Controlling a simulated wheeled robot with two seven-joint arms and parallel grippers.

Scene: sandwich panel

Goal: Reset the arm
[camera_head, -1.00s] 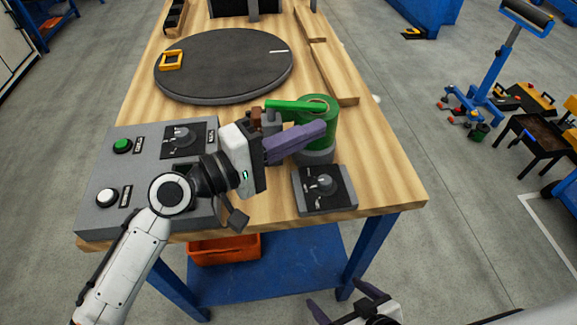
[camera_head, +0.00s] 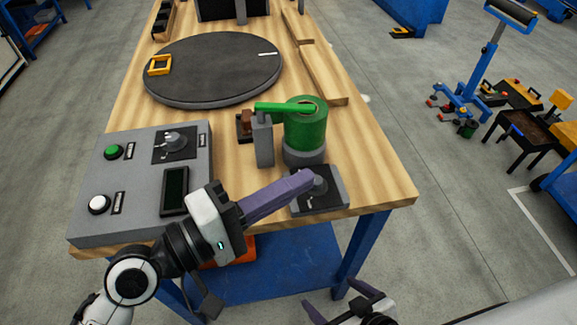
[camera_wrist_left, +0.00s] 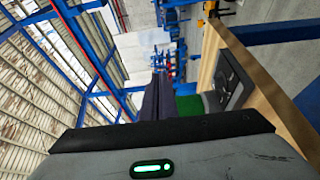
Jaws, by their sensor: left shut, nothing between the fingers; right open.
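My left gripper (camera_head: 306,179) comes in from the left above the front edge of the table. Its purple fingers are shut with nothing between them. In the head view their tips overlap the knob of the small black dial box (camera_head: 325,198); I cannot tell whether they touch. The fingers also show in the left wrist view (camera_wrist_left: 158,98), with the dial box (camera_wrist_left: 236,78) to their right. My right gripper (camera_head: 343,306) is open and empty, low at the bottom of the head view, in front of the table.
A grey control panel (camera_head: 92,190) with green and white buttons, a dial and a display sits at the front left. A green cylinder (camera_head: 305,132) with a green arm stands behind the dial box. A dark turntable (camera_head: 215,75) with a yellow square frame (camera_head: 159,65) lies farther back.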

